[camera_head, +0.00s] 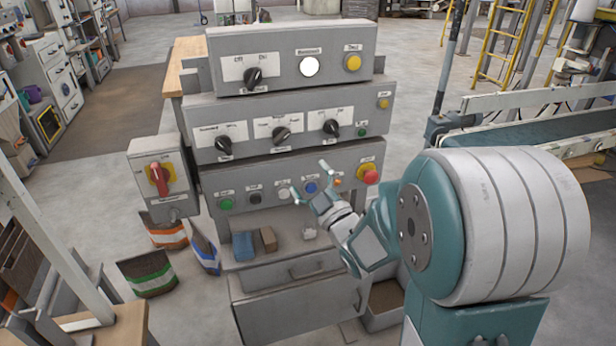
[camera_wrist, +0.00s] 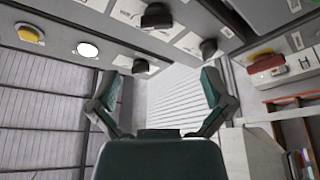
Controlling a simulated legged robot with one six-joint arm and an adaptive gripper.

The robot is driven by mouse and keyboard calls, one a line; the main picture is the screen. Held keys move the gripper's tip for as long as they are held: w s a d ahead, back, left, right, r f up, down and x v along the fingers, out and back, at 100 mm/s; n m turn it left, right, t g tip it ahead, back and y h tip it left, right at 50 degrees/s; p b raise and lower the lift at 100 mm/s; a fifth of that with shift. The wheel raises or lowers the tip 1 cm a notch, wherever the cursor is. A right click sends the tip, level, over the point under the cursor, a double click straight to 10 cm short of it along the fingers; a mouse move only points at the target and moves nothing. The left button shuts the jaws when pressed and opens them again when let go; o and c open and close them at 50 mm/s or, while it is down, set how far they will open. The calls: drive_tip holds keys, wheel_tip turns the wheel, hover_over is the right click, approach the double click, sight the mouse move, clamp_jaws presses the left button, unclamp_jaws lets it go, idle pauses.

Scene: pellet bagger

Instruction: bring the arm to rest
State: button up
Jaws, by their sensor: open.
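My gripper (camera_head: 308,180) is open and empty in the head view. Its fingers are spread in front of the lowest button panel of the grey control cabinet (camera_head: 345,155). I cannot tell whether a finger touches the panel. My arm reaches in from the right side of the picture. In the wrist view my gripper (camera_wrist: 160,90) shows two separated green fingertips with nothing between them. The panels and knobs appear tilted along the top of that view.
A red emergency button (camera_head: 371,177) is just right of my gripper. A switch box with a red handle (camera_head: 159,173) stands left of the cabinet. Striped bags (camera_head: 147,273) lie on the floor. A conveyor (camera_head: 530,130) is at the right. Open floor (camera_head: 130,120) lies left of the cabinet.

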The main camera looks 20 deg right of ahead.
idle(0.3)
drive_tip(key=s+a+m+g+h, duration=0.1)
drive_tip(key=s+m+g, duration=0.4)
drive_tip(key=s, duration=0.7)
drive_tip(key=s+a+f+m+g+h, duration=0.1)
drive_tip(key=s+m+g+h, duration=0.3)
drive_tip(key=s+g, duration=0.6)
drive_tip(key=s+m, duration=0.2)
drive_tip(key=s, duration=0.1)
drive_tip(key=shift+s+a+f+h, duration=0.2)
drive_tip(key=shift+a+f+h, duration=0.1)
